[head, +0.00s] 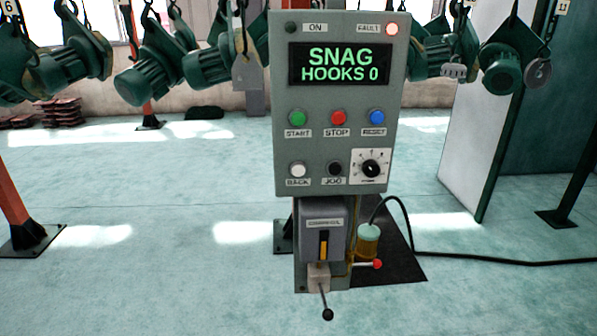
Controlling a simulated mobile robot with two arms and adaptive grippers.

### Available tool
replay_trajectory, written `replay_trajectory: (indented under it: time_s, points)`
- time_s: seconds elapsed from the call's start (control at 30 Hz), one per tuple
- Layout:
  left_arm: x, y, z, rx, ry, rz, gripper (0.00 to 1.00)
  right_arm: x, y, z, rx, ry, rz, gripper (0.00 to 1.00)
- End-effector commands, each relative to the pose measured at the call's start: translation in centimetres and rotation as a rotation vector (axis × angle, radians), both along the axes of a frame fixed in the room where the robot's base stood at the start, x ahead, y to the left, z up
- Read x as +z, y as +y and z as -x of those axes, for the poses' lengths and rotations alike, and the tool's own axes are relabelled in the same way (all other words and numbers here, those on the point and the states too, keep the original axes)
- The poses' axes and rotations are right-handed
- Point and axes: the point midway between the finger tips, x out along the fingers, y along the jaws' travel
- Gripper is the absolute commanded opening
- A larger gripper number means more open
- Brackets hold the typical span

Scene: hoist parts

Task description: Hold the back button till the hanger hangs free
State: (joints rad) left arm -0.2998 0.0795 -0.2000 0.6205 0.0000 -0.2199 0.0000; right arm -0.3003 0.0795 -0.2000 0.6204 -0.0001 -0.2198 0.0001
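The control panel (282,150) stands upright in the middle of the head view. Its white BACK button (298,170) is at the lower left, and nothing touches it. The display (340,65) reads "SNAG HOOKS 0" in green. Several green motors (150,78) hang from hooks behind the panel on both sides. I cannot tell which hanger is snagged. Neither of my grippers is in view.
Below the panel is a grey box with a yellow-marked switch (324,245) and a black-knobbed lever (327,313). A black cable (480,258) runs right. The floor at left is mostly clear.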

Motion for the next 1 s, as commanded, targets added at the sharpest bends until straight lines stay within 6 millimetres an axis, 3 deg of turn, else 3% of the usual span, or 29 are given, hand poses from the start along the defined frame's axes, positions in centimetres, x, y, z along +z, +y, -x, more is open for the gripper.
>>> replay_trajectory:
  time_s: [0.13, 0.33, 1.0]
  points:
    - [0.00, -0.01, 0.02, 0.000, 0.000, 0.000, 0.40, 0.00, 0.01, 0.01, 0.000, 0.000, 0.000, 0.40]
    - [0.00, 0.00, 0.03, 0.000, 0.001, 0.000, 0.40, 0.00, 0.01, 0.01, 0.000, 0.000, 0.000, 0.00]
    - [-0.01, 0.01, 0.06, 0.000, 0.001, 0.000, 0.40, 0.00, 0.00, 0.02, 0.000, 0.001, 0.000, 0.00]
